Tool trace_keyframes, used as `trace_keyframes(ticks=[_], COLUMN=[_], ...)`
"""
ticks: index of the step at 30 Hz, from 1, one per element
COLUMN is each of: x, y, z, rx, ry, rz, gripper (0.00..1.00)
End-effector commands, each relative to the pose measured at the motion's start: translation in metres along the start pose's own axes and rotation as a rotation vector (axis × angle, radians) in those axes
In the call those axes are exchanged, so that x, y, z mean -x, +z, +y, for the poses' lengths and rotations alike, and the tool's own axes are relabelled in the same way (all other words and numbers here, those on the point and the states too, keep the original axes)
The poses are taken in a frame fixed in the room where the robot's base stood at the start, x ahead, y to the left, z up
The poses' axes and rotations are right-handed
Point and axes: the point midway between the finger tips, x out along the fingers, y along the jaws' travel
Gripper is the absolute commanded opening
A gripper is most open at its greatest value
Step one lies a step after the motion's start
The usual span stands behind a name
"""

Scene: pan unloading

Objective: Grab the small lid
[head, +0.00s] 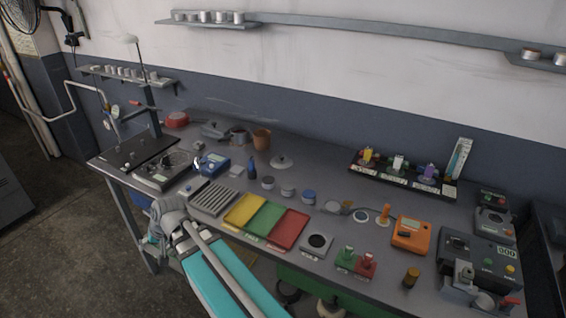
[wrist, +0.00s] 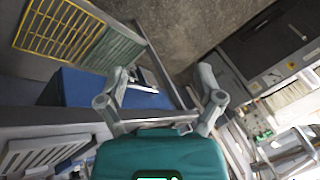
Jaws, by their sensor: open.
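A small grey lid with a knob (head: 281,161) lies on the workbench (head: 325,165), right of the brown pot, in the head view. It is not visible in the wrist view. My gripper (wrist: 163,85) is open and empty in the wrist view, its two fingers spread apart. In the head view my arm reaches to the front left edge of the bench, well away from the lid, and the gripper is mostly hidden there.
A brown pot (head: 261,138), a dark blue bottle (head: 251,167) and several small round containers stand near the lid. Yellow, green and red trays (head: 290,229) lie nearer the front. A dark rack (head: 405,178) stands to the right. Bare bench surrounds the lid.

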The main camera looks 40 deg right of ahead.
Motion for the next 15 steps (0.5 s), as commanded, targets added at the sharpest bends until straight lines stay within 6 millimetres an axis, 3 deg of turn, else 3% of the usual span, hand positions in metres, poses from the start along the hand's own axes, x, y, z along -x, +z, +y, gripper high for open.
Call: trace_keyframes(ticks=[1, 8, 15], x=[0.0, 0.024, 0.072], y=[-0.023, -0.119, -0.214], z=[-0.003, -0.007, 0.028], rx=[-0.067, -0.429, -0.849], ry=[-0.057, -0.344, -0.64], rz=[0.058, 0.335, 0.605], gripper=[0.85, 0.85, 0.85])
